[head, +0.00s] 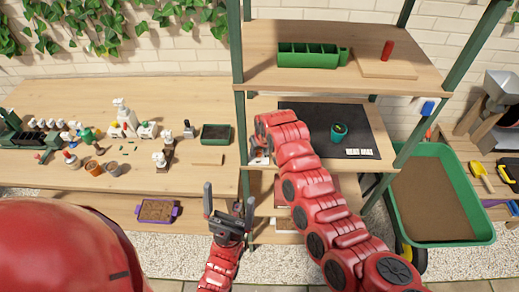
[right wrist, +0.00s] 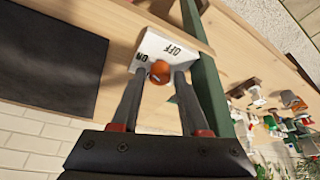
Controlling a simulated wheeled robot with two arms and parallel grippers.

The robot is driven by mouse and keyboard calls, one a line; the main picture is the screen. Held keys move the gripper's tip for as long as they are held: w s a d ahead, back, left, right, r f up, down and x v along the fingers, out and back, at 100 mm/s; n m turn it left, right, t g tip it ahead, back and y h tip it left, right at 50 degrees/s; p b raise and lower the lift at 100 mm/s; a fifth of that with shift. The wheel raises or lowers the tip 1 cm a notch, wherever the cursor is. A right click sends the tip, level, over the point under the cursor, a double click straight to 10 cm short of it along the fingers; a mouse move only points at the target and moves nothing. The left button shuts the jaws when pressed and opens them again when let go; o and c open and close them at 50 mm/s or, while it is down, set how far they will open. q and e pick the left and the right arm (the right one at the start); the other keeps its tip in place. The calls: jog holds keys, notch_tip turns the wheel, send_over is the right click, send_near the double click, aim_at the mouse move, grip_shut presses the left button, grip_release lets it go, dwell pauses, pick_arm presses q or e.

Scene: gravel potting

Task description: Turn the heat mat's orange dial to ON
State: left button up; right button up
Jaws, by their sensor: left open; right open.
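The orange dial (right wrist: 160,72) sits on a white control box (right wrist: 172,46) marked ON and OFF at the shelf edge, beside a green post. I cannot tell which mark the dial points to. My right gripper (right wrist: 161,80) is open, with one fingertip on either side of the dial; whether they touch it is unclear. In the head view my right arm mostly hides the box. The dark heat mat (head: 296,112) lies on the middle shelf; it also shows in the right wrist view (right wrist: 50,62). My left gripper (head: 229,207) is open and empty, in front of the bench.
A green shelf post (head: 237,60) stands beside the control box. Bottles and small pots crowd the left bench (head: 60,95). A green tub of soil (head: 433,200) stands at right.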

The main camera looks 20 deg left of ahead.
grip_shut()
jog(key=shift+f+b, duration=0.15)
jog(key=shift+b, duration=0.15)
jog(key=n+b, duration=0.2)
jog(key=b, duration=0.1)
jog(key=n+g+y+b, duration=0.1)
jog(key=n+b, duration=0.1)
jog(key=b, duration=0.2)
jog(key=shift+w+d+f, duration=0.15)
jog(key=shift+r+n, duration=0.3)
grip_release()
